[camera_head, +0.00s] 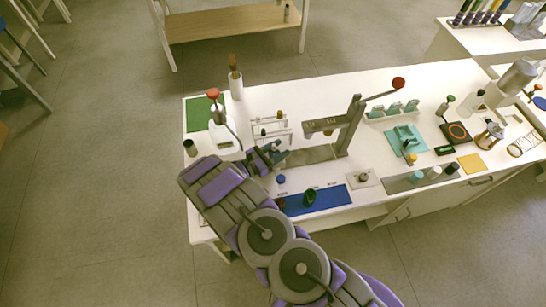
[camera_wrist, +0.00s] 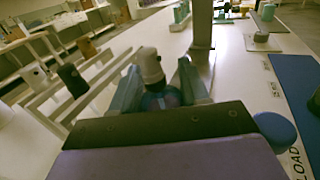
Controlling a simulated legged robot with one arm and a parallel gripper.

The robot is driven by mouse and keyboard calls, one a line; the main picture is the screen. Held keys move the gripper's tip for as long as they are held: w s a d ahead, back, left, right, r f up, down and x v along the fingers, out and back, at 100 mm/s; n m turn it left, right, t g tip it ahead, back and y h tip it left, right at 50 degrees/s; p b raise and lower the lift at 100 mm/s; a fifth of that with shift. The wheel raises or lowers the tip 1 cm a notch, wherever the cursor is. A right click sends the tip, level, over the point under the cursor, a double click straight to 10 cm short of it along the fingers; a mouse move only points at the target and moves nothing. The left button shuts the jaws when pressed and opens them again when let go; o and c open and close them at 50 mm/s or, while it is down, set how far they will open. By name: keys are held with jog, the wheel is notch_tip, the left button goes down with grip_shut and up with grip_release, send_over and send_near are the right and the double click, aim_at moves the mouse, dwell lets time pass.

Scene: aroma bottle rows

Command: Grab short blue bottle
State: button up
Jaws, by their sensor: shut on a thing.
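My gripper (camera_wrist: 160,72) is shut on a small bottle in the wrist view. The bottle has a pale grey cap (camera_wrist: 150,65) and a bluish, rounded body (camera_wrist: 160,99) between the teal fingers. The dark gripper housing hides its lower part, so I cannot tell whether it touches the table. In the head view my gripper (camera_head: 272,153) is over the left part of the white table, and the held bottle is hard to make out. A separate round blue-topped item (camera_wrist: 275,130) stands right of my gripper; it also shows in the head view (camera_head: 281,179).
A white rack (camera_wrist: 75,95) with dark-capped bottles stands close on the left. A grey press stand (camera_wrist: 202,40) rises just beyond my gripper. A blue mat (camera_head: 332,195) with a dark green item (camera_head: 309,196) lies at the front edge. A green mat (camera_head: 199,110) lies back left.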

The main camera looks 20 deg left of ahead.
jog(key=shift+w+d, duration=0.1)
jog(key=shift+d, duration=0.2)
jog(key=c, duration=0.3)
jog(key=shift+a, duration=0.1)
jog(key=shift+c, duration=0.2)
jog(key=shift+a+r, duration=0.1)
jog(key=shift+a, duration=0.1)
